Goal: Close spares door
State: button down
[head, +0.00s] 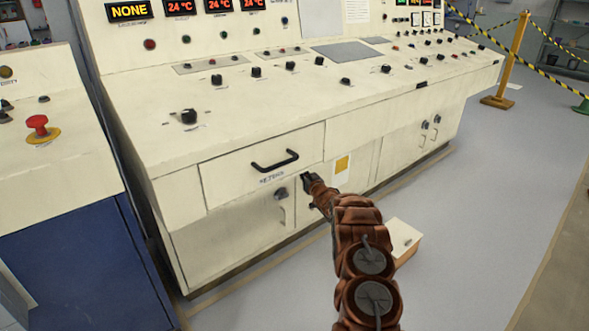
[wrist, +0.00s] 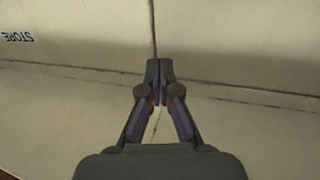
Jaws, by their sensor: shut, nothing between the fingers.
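The cream console (head: 290,95) has a drawer (head: 225,172) with a black bar handle, and low cupboard doors under it. One low door (head: 215,240) has a dark latch (head: 280,192) and a grey handle, and looks flush. My gripper (head: 308,180) is at the console front, right of the latch. In the wrist view its fingertips (wrist: 159,98) are together and empty, before panel seams; contact is unclear.
Two more closed-looking doors with latches (head: 424,124) are at the right end of the console. A blue cabinet (head: 85,270) with a red button stands at the left. Grey floor (head: 500,200) is clear at the right, up to a barrier post (head: 515,60).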

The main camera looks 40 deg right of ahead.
jog(key=s+p, duration=0.1)
jog(key=s, duration=0.7)
jog(key=shift+s+f, duration=0.2)
jog(key=shift+s, duration=0.2)
